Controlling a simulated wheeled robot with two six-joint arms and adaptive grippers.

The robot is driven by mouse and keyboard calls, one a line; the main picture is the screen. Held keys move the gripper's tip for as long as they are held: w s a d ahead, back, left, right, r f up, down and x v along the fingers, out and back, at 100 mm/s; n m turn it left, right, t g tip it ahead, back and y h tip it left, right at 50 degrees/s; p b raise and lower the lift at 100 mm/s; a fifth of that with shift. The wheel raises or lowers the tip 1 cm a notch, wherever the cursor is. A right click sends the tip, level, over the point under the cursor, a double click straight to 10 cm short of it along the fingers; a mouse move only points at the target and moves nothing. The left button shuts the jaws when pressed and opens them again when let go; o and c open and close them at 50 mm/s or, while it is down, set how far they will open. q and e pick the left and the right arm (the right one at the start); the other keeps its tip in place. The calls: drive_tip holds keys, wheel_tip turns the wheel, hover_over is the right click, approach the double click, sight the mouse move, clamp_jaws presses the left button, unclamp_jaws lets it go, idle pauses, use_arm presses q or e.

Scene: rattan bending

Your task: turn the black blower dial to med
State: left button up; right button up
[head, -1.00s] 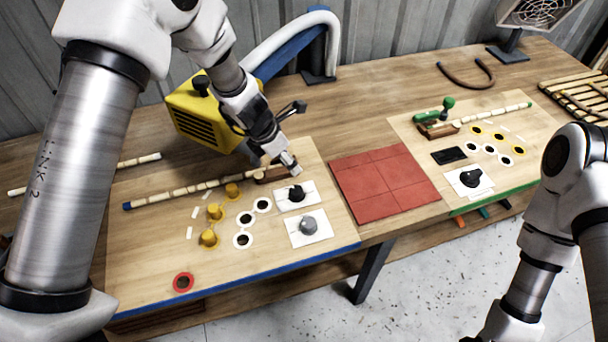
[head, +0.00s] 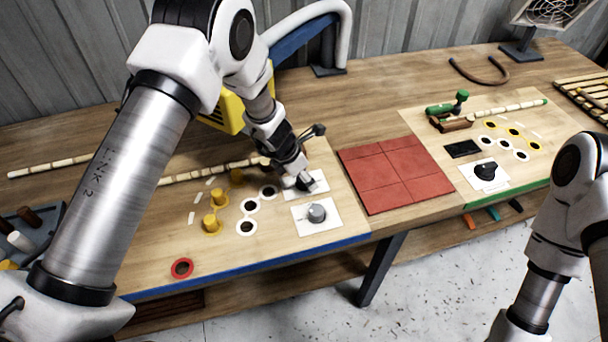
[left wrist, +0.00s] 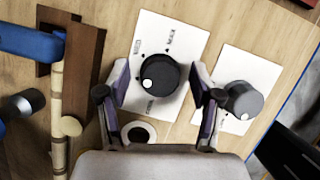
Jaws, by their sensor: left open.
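The black dial (left wrist: 157,73) sits on a white plate (left wrist: 182,36) with small dark markings, too blurred to read. A white dot shows on the dial's lower-left edge in the left wrist view. My left gripper (head: 301,184) is open over this plate, its fingers on either side of the dial in the left wrist view; I cannot tell whether they touch it. My right gripper is out of frame.
Yellow pegs (head: 211,224) and ringed holes (head: 246,227) lie left of the dials. A red tiled mat (head: 393,177) is to the right. Another black dial (head: 486,170) sits on the right board. A brown wooden block (left wrist: 85,60) is left in the wrist view.

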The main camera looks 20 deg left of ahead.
use_arm(q)
drive_tip(key=shift+w+f, duration=0.1)
drive_tip(key=shift+s, duration=0.2)
drive_tip(key=c, duration=1.1)
drive_tip(key=shift+c, duration=0.2)
